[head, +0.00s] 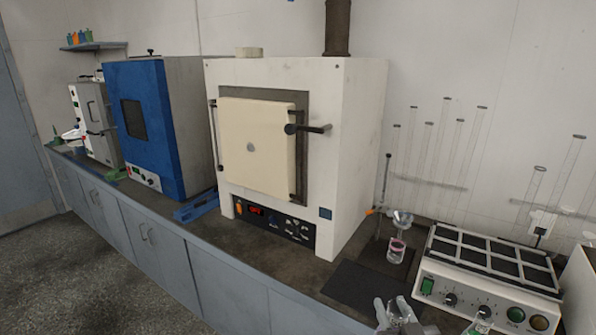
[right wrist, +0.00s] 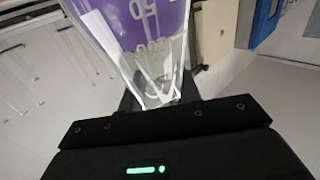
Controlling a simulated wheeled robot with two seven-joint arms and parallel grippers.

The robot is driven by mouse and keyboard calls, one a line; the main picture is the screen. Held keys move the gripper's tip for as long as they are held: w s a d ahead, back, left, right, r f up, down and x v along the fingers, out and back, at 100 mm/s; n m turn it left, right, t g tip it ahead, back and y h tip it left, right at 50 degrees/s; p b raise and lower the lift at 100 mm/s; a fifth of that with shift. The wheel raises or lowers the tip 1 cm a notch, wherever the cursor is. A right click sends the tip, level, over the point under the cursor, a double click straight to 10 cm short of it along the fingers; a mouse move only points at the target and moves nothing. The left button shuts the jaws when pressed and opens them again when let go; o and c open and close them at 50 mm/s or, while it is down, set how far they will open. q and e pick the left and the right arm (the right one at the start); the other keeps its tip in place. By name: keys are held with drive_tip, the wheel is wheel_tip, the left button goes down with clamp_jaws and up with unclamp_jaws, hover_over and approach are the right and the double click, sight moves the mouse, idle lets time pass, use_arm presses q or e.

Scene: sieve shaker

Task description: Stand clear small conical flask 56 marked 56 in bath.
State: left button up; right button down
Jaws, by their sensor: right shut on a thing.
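My right gripper (head: 400,316) shows only in part at the bottom edge of the head view, in front of the bench. In the right wrist view it (right wrist: 160,103) is shut on a clear glass vessel (right wrist: 146,72) with a purple marking. Part of that marking reads like 50; a 56 cannot be made out. The vessel narrows toward the fingers, and its far end is cut off by the frame. A white unit with a gridded dark top (head: 480,283) stands at the right of the bench and may be the bath. My left gripper is not in view.
A small flask with pink contents (head: 396,252) stands beneath a funnel. Another glass vessel (head: 482,318) shows at the bottom edge, before the white unit.

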drive_tip(key=shift+f, duration=0.1)
drive_tip(key=d+f+b, duration=0.1)
drive_tip(key=b, duration=0.1)
drive_tip(key=f+b, duration=0.1)
drive_tip(key=shift+w+d+f+b, duration=0.2)
drive_tip(key=shift+d+f+b, duration=0.15)
drive_tip(key=shift+d+b, duration=0.05)
drive_tip(key=d+f+m+h+b, duration=0.1)
drive_tip(key=d+h+b, duration=0.1)
drive_tip(key=d, duration=0.5)
drive_tip(key=d+f+m+h+b, duration=0.1)
drive_tip(key=d+b, duration=0.3)
drive_tip(key=d, duration=0.4)
drive_tip(key=shift+d+f+h, duration=0.3)
drive_tip(key=shift+f+h, duration=0.1)
drive_tip(key=shift+f, duration=0.15)
drive_tip(key=shift+w, duration=0.15)
